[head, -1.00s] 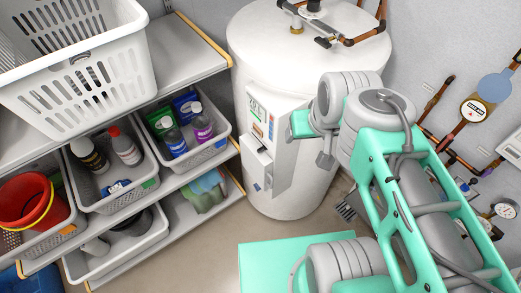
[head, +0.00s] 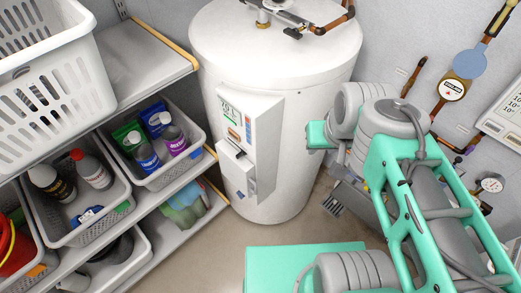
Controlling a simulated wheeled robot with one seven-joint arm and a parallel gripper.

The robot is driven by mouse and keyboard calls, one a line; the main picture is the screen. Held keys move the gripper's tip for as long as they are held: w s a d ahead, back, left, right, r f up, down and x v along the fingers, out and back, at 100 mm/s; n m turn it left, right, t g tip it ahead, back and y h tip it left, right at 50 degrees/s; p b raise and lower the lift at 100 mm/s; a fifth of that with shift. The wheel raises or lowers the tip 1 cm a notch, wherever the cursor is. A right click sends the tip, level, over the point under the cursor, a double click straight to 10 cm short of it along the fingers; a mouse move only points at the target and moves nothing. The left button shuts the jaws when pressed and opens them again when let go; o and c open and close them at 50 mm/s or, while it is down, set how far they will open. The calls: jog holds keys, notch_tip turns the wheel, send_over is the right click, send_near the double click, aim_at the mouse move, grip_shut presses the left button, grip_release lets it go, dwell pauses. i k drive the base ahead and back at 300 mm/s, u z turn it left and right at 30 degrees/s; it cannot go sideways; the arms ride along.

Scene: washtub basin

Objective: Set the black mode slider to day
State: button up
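The white cylindrical water heater (head: 280,85) stands in the middle of the head view. Its control panel (head: 255,112) faces front left, with a small display and coloured labels on it. A small dark part (head: 238,151) shows at the top of the panel's lower box; it may be the black mode slider, but it is too small to tell its setting. My gripper (head: 333,206) seems to be the dark grey part low beside the heater's right side, partly hidden behind my arm. It is apart from the panel, and its fingers are not clear.
A shelf unit (head: 150,65) with baskets of bottles stands close on the left. Copper pipes and a round gauge (head: 452,90) are on the wall at right. Bare floor (head: 290,232) lies in front of the heater.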

aim_at(242, 152)
jog(key=z, duration=1.7)
jog(key=k, duration=1.85)
jog(key=u, duration=2.35)
jog(key=i, duration=1)
